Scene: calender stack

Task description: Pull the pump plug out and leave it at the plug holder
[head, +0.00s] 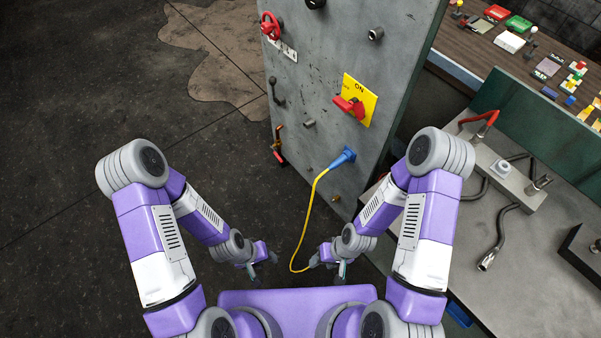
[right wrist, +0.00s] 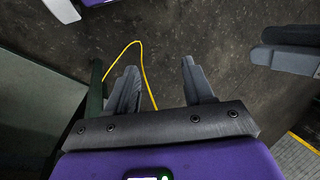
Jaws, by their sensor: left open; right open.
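The blue pump plug (head: 343,158) sits in the face of the grey cabinet (head: 318,95), below a yellow ON plate. Its yellow cable (head: 307,222) hangs down in a loop near my right gripper. My left gripper (head: 268,262) is low in front of my base, open and empty, well below the plug. My right gripper (head: 324,262) is also low, open and empty, close to the cable loop. In the right wrist view the open fingers (right wrist: 157,85) have the yellow cable (right wrist: 139,55) running behind them. I cannot make out a plug holder for certain.
A red switch handle (head: 350,107) sits on the yellow plate (head: 363,97). A red valve wheel (head: 270,26) and several knobs stick out of the cabinet. A grey workbench (head: 530,270) with pipes stands at right.

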